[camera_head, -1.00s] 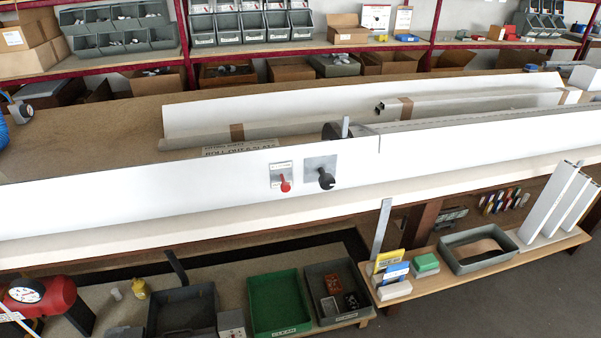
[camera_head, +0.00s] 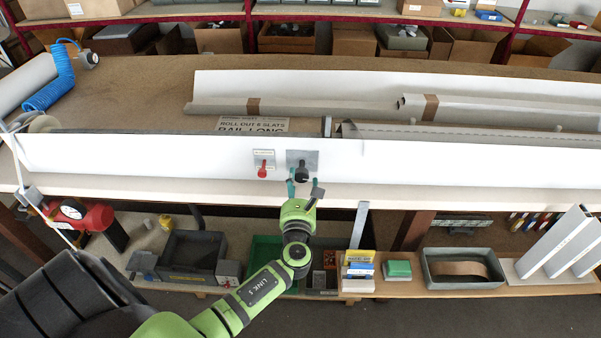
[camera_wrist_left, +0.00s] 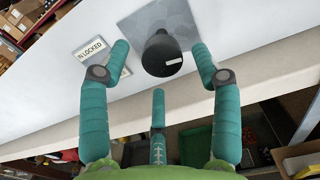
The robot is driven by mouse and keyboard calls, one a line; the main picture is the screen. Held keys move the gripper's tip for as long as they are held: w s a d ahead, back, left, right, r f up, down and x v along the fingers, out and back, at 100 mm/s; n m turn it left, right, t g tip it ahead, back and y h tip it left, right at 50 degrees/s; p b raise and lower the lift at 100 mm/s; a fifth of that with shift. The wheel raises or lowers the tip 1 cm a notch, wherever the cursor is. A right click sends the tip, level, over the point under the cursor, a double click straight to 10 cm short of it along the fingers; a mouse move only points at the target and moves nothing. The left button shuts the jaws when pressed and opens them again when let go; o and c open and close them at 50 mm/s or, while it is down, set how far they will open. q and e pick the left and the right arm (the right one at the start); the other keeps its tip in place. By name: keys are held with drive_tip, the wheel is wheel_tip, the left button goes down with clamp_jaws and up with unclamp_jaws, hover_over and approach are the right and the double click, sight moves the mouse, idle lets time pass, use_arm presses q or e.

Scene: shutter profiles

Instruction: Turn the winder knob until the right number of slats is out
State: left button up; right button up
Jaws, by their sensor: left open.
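The black winder knob (camera_head: 302,171) stands out from a grey square plate (camera_head: 303,158) on the white front panel. In the left wrist view the knob (camera_wrist_left: 163,54) has a small white mark on its face and sits between the open fingers. My left gripper (camera_head: 303,184) is open just in front of and below the knob; its teal fingers (camera_wrist_left: 158,66) look apart from it. A red lever (camera_head: 263,171) hangs on a small plate left of the knob; in the wrist view that plate reads "N LOCKED". A sign on the bench (camera_head: 252,126) reads "ROLL OUT 8 SLATS". The grey slatted curtain (camera_head: 440,138) lies behind the panel at right.
The long white panel (camera_head: 140,158) runs across the bench front. A low shelf below holds a dark tray (camera_head: 191,256), a green bin (camera_head: 265,249), small boxes and a grey tray (camera_head: 463,282). Long profiles (camera_head: 500,105) lie on the bench behind the panel.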

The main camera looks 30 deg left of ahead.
sight(301, 180)
use_arm(q)
drive_tip(key=x, duration=0.2)
drive_tip(key=shift+w+a, duration=0.1)
drive_tip(key=shift+w, duration=0.15)
drive_tip(key=shift+w+a, duration=0.15)
drive_tip(key=shift+w, duration=0.3)
drive_tip(key=shift+c, duration=0.4)
drive_tip(key=c, duration=1.1)
use_arm(e)
drive_tip(key=shift+w+d+r, duration=0.2)
drive_tip(key=shift+d, duration=0.2)
use_arm(q)
drive_tip(key=shift+f, duration=0.1)
use_arm(e)
drive_tip(key=shift+f, duration=0.2)
